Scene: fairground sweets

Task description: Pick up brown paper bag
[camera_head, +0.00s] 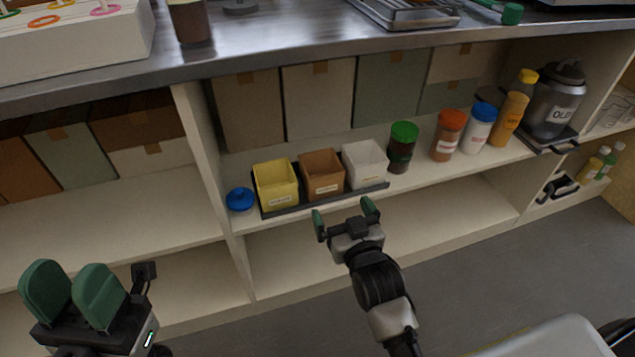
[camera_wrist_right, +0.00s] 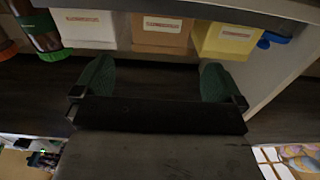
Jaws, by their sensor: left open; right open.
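The brown paper bag (camera_head: 322,176) looks like a small open-topped, box-shaped container with a pale label. It stands upright in a dark tray (camera_head: 325,201) on the shelf, between a yellow container (camera_head: 276,187) and a white one (camera_head: 364,165). My right gripper (camera_head: 344,214) is open and empty, just in front of the tray and apart from the bag. In the right wrist view the bag (camera_wrist_right: 161,33) shows beyond the open fingers (camera_wrist_right: 155,76). My left gripper (camera_head: 71,280) is open and empty at the lower left, far from the bag.
A blue lid (camera_head: 240,199) lies left of the tray. Jars with green (camera_head: 403,147), orange (camera_head: 448,136) and blue (camera_head: 478,128) lids stand to its right. Cardboard boxes (camera_head: 318,100) line the back. The steel counter (camera_head: 300,45) overhangs the shelf; the lower shelf (camera_head: 400,235) looks clear.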

